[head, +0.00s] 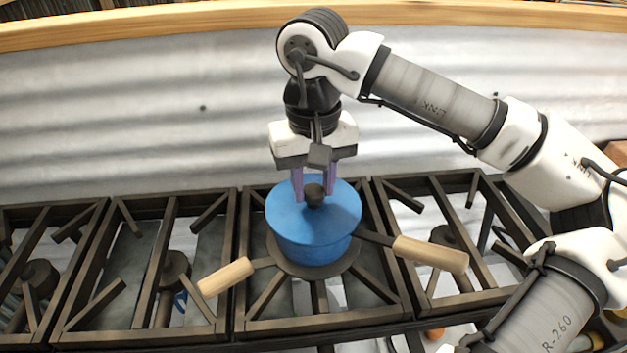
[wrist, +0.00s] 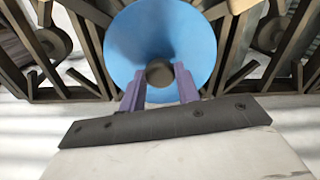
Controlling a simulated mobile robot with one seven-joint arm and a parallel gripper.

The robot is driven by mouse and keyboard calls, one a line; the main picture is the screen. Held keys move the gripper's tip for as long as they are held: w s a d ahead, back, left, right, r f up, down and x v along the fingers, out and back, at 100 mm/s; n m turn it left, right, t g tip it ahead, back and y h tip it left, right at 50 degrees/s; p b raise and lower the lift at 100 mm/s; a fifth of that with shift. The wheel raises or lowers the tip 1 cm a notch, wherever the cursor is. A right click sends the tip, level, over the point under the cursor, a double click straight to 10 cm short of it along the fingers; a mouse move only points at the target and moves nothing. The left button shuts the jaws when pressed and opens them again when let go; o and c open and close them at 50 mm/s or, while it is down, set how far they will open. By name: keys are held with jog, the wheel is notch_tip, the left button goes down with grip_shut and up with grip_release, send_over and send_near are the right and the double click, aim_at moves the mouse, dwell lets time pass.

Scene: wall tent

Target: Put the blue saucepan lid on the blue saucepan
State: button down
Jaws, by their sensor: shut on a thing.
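The blue saucepan (head: 310,249) stands on a burner grate in the middle of the head view, with two wooden handles, one to the left and one to the right. The blue lid (head: 336,208) lies over the saucepan's mouth and looks level; I cannot tell whether its rim is fully seated. Its dark round knob (head: 314,195) is between the purple fingers of my gripper (head: 314,187), which is shut on it from above. In the wrist view the lid (wrist: 130,40) fills the upper middle, and its knob (wrist: 159,73) sits between my fingertips. The saucepan is hidden there beneath the lid.
Dark metal stove grates (head: 170,262) run across the scene on both sides of the saucepan. The wooden handles (head: 430,254) stick out over them. A corrugated metal wall (head: 150,110) stands behind. Small items lie below the grates, hard to make out.

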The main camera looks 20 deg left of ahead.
jog(key=c, duration=0.9)
grip_release()
jog(key=shift+c, duration=0.2)
